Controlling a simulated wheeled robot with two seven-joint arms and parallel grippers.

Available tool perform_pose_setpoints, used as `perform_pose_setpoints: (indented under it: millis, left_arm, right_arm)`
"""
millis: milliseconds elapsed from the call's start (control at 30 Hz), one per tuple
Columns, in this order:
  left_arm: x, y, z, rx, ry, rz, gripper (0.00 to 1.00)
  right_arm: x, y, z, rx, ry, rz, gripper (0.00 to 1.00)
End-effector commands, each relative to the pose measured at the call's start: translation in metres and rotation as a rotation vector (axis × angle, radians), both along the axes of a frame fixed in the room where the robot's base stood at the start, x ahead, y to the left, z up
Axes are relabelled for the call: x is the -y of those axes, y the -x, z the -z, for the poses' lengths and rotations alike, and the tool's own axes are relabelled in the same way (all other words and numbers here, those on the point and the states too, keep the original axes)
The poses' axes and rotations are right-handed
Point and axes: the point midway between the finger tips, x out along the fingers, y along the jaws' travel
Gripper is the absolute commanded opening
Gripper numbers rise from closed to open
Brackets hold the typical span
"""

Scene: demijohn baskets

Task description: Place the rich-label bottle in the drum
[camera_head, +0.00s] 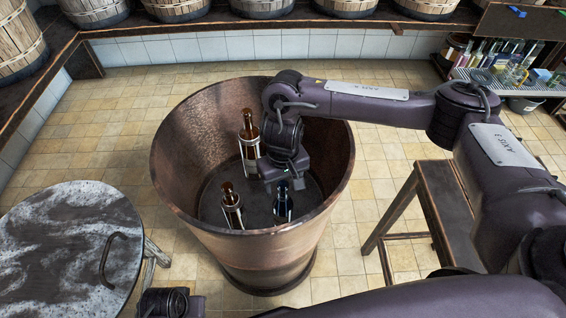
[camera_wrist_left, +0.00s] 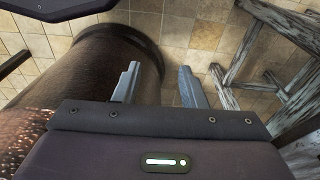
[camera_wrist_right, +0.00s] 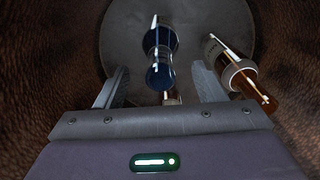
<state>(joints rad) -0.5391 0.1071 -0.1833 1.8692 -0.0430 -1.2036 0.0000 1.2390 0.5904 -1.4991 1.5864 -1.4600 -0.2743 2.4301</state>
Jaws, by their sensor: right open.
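The drum (camera_head: 262,254) is a large copper-brown tub in the middle of the head view. Inside it are an amber bottle (camera_head: 249,142) at the back, another amber bottle (camera_head: 231,208) at the front left and a dark blue bottle (camera_head: 283,207) at the front right. I cannot tell which has the rich label. My right gripper (camera_wrist_right: 160,75) is open inside the drum, pointing down, with the blue bottle (camera_wrist_right: 160,60) between and beyond its fingers in the right wrist view. My left gripper (camera_wrist_left: 158,88) is open and empty, outside the drum.
A round weathered table (camera_head: 70,250) with a handle stands left of the drum. A wooden stool (camera_head: 440,205) stands to its right. Several bottles fill a rack (camera_head: 497,80) at the back right. Baskets line the back ledge.

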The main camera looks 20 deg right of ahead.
Motion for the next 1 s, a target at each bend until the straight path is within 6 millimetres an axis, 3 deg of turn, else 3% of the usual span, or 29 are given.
perform_pose_setpoints:
  millis: [300, 500, 1000]
  left_arm:
    - [-0.012, 0.009, 0.058, 0.017, -0.006, -0.027, 0.38]
    - [-0.018, 0.017, 0.082, 0.028, -0.01, -0.038, 0.38]
    - [-0.021, 0.02, 0.091, 0.033, -0.011, -0.041, 0.38]
  right_arm:
    - [0.0, -0.001, -0.043, 0.002, 0.0, -0.002, 0.63]
    - [0.0, -0.001, -0.059, 0.001, 0.0, 0.0, 0.63]
    - [0.0, 0.0, -0.064, 0.0, 0.0, -0.001, 0.63]
